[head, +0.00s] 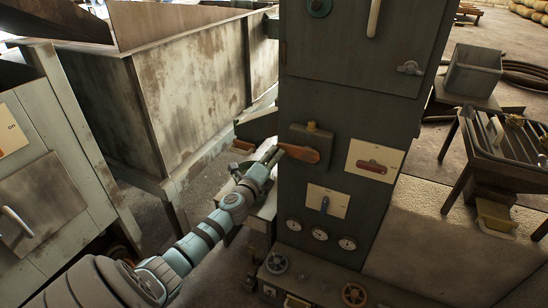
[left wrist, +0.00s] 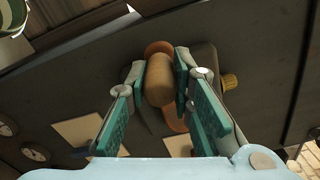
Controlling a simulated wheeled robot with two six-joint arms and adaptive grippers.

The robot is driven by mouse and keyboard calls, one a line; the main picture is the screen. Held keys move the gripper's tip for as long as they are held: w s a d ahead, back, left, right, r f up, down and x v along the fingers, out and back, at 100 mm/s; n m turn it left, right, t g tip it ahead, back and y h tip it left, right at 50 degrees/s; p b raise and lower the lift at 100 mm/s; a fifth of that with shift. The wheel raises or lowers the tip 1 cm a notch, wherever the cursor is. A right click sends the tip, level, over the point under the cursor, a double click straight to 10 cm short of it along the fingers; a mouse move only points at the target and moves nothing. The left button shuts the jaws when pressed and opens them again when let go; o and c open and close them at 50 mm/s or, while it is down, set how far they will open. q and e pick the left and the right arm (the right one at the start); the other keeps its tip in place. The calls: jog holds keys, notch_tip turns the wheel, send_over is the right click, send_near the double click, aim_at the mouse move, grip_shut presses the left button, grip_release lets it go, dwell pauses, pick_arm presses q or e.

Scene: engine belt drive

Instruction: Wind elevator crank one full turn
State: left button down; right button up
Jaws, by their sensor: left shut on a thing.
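The elevator crank (head: 303,153) is an orange-brown arm on a dark box (head: 318,137) on the front of a tall grey-green cabinet (head: 345,90). Its arm points left and slightly up in the head view. In the left wrist view its wooden handle (left wrist: 159,82) stands between the two fingers, with the orange arm (left wrist: 176,118) behind it. My left gripper (head: 273,156) is shut on this handle, one pad on each side. A brass knob (left wrist: 230,82) shows beside the box in the left wrist view. My right gripper is not in view.
A red-handled switch plate (head: 375,160) and a lever plate (head: 327,201) sit close to the crank. Gauges (head: 319,233) and handwheels (head: 354,294) are lower down. A large rusty metal bin (head: 170,95) stands at the left. A slatted metal stand (head: 500,140) is at the right.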

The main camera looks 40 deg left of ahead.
pick_arm(q)
jog(key=shift+r+m, duration=0.45)
jog(key=shift+m, duration=0.05)
jog(key=shift+p, duration=0.3)
jog(key=c, duration=1.4)
grip_release()
jog(key=shift+d, duration=0.1)
jog(key=v, duration=1.2)
